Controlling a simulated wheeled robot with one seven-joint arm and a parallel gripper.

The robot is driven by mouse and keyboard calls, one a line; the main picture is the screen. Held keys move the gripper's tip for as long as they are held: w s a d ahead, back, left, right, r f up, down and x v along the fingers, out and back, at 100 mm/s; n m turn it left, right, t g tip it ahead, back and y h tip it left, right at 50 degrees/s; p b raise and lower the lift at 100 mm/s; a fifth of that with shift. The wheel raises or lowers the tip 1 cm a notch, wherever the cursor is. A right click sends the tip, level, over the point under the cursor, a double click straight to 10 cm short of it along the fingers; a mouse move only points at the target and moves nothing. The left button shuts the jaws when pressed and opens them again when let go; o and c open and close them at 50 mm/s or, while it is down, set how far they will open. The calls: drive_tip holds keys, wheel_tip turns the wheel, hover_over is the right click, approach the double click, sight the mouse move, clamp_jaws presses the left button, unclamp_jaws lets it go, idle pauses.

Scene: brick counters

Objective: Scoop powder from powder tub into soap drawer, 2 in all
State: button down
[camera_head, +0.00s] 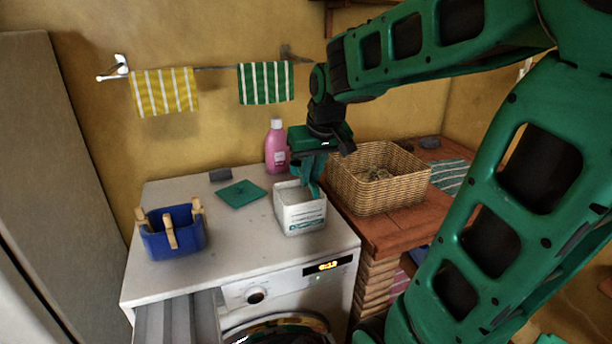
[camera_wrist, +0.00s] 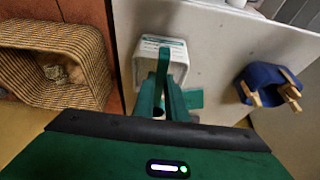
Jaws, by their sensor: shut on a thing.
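The white powder tub (camera_head: 301,218) stands on top of the washing machine near its right edge. Its open rim also shows in the wrist view (camera_wrist: 142,62). My gripper (camera_head: 313,182) points down over the tub, its fingers at the opening. It is shut on a narrow green scoop (camera_wrist: 163,66), whose handle stands upright over the tub. The scoop's bowl is hidden, so I cannot tell whether it holds powder. The grey soap drawer (camera_head: 178,322) is pulled out at the machine's front left; its inside is mostly out of view.
A blue peg basket (camera_head: 172,240) stands at the left of the machine top (camera_head: 235,240). A wicker basket (camera_head: 385,193) stands close on the right. The front middle is clear.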

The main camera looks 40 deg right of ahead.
drive_tip(key=shift+w, duration=0.1)
drive_tip(key=shift+w+d+g+y, duration=0.1)
drive_tip(key=shift+w+g+y, duration=0.35)
drive_tip(key=shift+g, duration=0.65)
drive_tip(key=g, duration=0.1)
drive_tip(key=w+g, duration=0.1)
drive_tip(key=g, duration=0.1)
drive_tip(key=shift+w+d+y, duration=0.2)
drive_tip(key=shift+w+y, duration=0.05)
drive_tip(key=shift+y, duration=0.1)
drive_tip(key=shift+s+f, duration=0.15)
drive_tip(key=shift+f, duration=2.8)
drive_tip(key=shift+t, duration=0.4)
drive_tip(key=shift+s+a+r, duration=0.1)
drive_tip(key=shift+s+r, duration=0.05)
drive_tip(key=shift+r, duration=0.9)
drive_tip(key=shift+s+a+r, duration=0.1)
drive_tip(key=shift+r, duration=0.95)
drive_tip(key=shift+s+a+r+t+h, duration=0.1)
drive_tip(key=shift+s+r+t+h, duration=0.25)
drive_tip(key=shift+r+t, duration=0.4)
drive_tip(key=shift+s+a+r+t+h, duration=0.1)
drive_tip(key=shift+s+r+t+h, duration=0.35)
drive_tip(key=shift+t, duration=0.5)
drive_tip(key=shift+w+r, duration=0.1)
